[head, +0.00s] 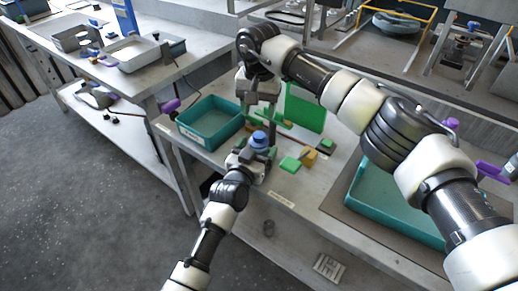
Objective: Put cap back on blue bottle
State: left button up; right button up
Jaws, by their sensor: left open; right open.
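A small round blue object (259,139), which looks like the top of the blue bottle, is at the front edge area of the middle table. My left gripper (256,152) is open and low beside it, and partly hides what is below. My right gripper (261,117) is open and points down just above and behind the blue top. I cannot tell whether the cap is on the bottle or apart from it, as the parts are small and close to the grippers.
A teal bin (183,129) stands left of the grippers, and a larger teal tray (352,196) lies to the right. A green panel (305,112) stands behind. My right arm spans the right side.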

aim_at(259, 135)
pick_arm(q)
jog(key=shift+w, duration=0.15)
grip_shut()
pick_arm(e)
jog(key=m, duration=0.3)
jog(key=shift+m, duration=0.3)
jog(key=m, duration=1)
jog(key=shift+f, duration=4)
